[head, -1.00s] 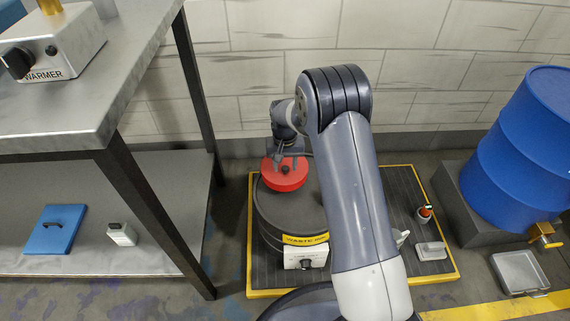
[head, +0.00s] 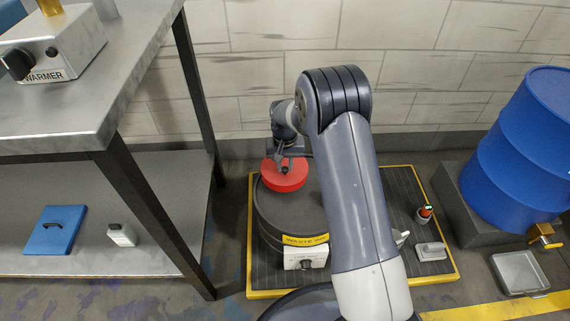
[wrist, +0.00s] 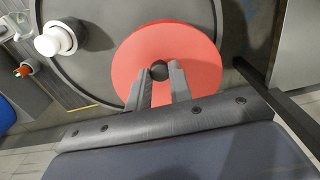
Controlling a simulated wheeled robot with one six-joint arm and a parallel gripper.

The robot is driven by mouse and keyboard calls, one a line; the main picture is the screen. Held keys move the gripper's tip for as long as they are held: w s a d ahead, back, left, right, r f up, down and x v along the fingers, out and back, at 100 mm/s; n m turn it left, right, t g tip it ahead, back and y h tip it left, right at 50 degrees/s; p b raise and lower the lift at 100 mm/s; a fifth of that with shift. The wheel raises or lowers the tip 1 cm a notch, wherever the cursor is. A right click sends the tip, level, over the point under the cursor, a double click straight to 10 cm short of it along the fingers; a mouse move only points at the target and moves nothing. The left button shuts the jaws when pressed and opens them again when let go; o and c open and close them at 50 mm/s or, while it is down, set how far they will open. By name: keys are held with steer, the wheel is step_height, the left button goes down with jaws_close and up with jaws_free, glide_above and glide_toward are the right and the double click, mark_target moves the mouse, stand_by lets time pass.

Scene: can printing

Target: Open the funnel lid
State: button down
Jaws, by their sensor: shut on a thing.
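The funnel lid is a red round disc (head: 284,178) with a dark knob (wrist: 160,70) at its middle. It lies on top of the dark waste drum (head: 275,222), near the drum's far side in the head view. My gripper (head: 287,162) is over the lid from above. In the wrist view my gripper (wrist: 159,76) has its two grey fingers shut on the knob, one on each side. The lid looks flat; I cannot tell whether it is raised. The funnel under the lid is hidden.
The drum stands on a yellow-edged platform (head: 452,258). A white cap (wrist: 56,40) sits on the drum top beside the lid. A steel bench (head: 110,100) is at left, a blue drum (head: 520,150) at right, and a wall behind.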

steer(key=shift+w+r+p, duration=0.4)
steer(key=shift+r+p, duration=0.2)
steer(key=shift+r, duration=0.25)
steer(key=w+r+p, duration=0.6)
steer(key=w, duration=0.2)
steer(key=shift+w, duration=0.3)
steer(key=c, duration=2.1)
jaws_free()
steer(key=shift+w+f, duration=0.15)
steer(key=shift+f, duration=0.05)
steer(key=o, duration=0.8)
steer(key=shift+o, duration=0.2)
step_height(320, 180, up, 11)
steer(key=p, duration=0.3)
glide_above(284, 163)
steer(key=w, duration=0.5)
steer(key=shift+s, duration=0.15)
